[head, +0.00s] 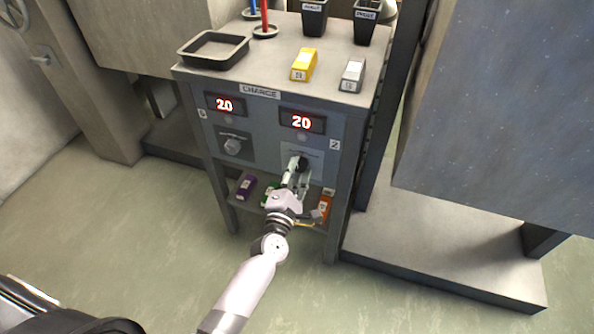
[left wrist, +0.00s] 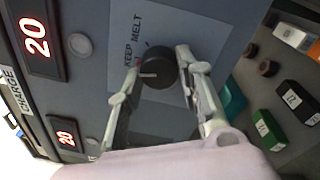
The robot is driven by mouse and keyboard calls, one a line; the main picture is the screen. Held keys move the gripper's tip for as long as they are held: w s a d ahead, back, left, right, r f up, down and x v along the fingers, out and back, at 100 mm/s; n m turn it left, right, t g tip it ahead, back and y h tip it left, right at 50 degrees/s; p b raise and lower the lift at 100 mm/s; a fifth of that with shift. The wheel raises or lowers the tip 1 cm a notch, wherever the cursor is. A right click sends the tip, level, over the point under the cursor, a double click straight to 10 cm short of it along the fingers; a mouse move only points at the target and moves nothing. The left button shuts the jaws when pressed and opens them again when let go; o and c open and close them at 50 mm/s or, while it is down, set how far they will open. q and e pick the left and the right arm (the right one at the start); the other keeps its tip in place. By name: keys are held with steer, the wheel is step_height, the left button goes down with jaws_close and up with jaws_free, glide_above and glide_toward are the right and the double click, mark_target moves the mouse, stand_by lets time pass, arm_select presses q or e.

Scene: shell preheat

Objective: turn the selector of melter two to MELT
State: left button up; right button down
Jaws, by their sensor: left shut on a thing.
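Melter two's selector is a round dark knob (left wrist: 157,68) below its red "20" display (head: 302,121), on a panel marked 2. In the left wrist view a pale mark on the knob points left, nearer the KEEP end of the lettering KEEP MELT (left wrist: 133,42) than MELT. My left gripper (head: 301,166) is shut on the knob, one finger on each side; its fingers also show in the left wrist view (left wrist: 155,75). Melter one's selector (head: 232,146) sits to the left, under another "20" display (head: 225,105). My right gripper is not in view.
The cabinet top holds a dark tray (head: 213,63), a yellow block (head: 303,64), a grey block (head: 352,74) and dark cups. Purple (head: 245,187) and orange (head: 323,207) blocks lie on the lower shelf. A large grey block (head: 490,100) stands at right. Floor in front is clear.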

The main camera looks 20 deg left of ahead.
arm_select(q)
steer(key=m+p, duration=0.1)
steer(key=m, duration=0.3)
steer(key=m+h+p, duration=0.1)
steer(key=m+p, duration=0.1)
steer(key=m, duration=0.5)
steer(key=shift+a+m+p, duration=0.1)
steer(key=shift+m+p, duration=0.2)
steer(key=shift+p, duration=0.05)
steer(key=shift+m, duration=0.7)
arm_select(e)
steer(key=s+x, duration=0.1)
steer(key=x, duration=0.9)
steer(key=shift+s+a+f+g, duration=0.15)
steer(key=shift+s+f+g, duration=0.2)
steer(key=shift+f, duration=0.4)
arm_select(q)
steer(key=o, duration=1.2)
steer(key=shift+t, duration=0.3)
steer(key=shift+c, duration=0.2)
steer(key=s, duration=1.2)
steer(key=shift+a+f, duration=0.2)
steer(key=shift+f, duration=0.25)
